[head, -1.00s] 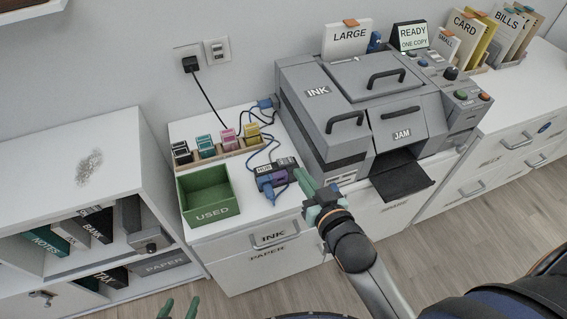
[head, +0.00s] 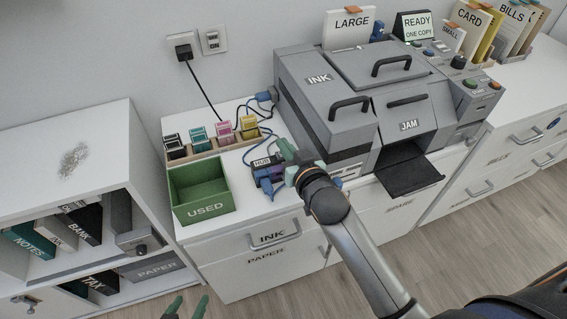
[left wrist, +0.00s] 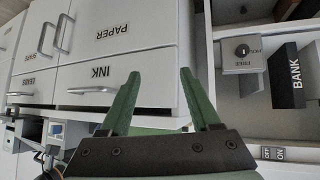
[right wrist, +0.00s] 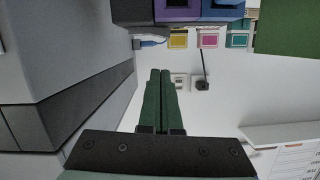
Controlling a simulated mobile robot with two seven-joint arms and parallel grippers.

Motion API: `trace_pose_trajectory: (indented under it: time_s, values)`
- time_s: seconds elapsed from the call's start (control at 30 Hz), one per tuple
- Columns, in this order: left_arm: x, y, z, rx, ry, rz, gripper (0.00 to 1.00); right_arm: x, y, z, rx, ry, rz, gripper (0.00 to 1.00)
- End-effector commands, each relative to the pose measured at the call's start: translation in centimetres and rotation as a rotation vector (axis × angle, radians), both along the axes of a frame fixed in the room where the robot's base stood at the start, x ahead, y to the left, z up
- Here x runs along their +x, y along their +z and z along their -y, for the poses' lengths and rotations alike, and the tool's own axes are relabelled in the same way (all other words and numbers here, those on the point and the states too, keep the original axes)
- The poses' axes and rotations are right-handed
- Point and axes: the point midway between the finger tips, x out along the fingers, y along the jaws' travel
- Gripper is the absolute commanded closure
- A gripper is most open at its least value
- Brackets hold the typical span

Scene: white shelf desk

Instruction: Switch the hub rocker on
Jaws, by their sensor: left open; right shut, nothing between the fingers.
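The dark hub (head: 262,162), labelled HUB, lies on the white cabinet top between the green bin and the printer, with blue and purple plugs in it. Its rocker cannot be made out; my right gripper partly covers the hub's right end. My right gripper (head: 284,148) is shut and empty, its fingertips at the hub's right end in the head view; whether they touch cannot be told. In the right wrist view the hub (right wrist: 135,10) shows at the top edge, beyond the shut fingers (right wrist: 160,72). My left gripper (head: 188,304) is open and empty, low in front of the cabinet; its fingers show in the left wrist view (left wrist: 160,74).
The green USED bin (head: 206,209) stands left of the hub. A rack of colour cartridges (head: 215,150) is behind it, with blue cables nearby. The grey printer (head: 345,100) stands close on the right. A wall switch (head: 212,39) is beside the black plug (head: 184,51).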

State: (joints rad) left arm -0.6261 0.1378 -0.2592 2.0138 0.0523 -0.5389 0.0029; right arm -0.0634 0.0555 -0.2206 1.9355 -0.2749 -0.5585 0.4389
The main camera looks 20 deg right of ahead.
Motion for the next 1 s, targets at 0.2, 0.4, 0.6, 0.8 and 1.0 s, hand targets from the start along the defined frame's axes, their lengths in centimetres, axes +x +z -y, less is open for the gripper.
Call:
trace_pose_trajectory:
  time_s: [0.2,0.4,0.6,0.8,1.0]
  values:
    - [0.5,-1.9,-0.5,0.009,0.001,0.018,0.37,-0.1,-2.6,-0.2,-0.001,0.0,-0.001,1.0]
    - [-0.4,-3.0,-0.9,0.016,0.005,0.0,0.37,-0.1,-3.1,-0.4,-0.001,0.0,-0.001,1.0]
    - [-0.5,-2.8,-1.0,0.016,0.006,0.002,0.37,-0.2,-3.1,-0.4,-0.001,0.0,-0.001,1.0]
    - [-0.4,-2.6,-1.0,0.016,0.007,0.006,0.37,-0.2,-3.1,-0.4,-0.003,0.001,-0.001,1.0]
    - [-0.4,-2.0,-1.0,0.015,0.007,0.007,0.37,-0.1,-3.9,-0.5,-0.097,-0.002,0.001,1.0]
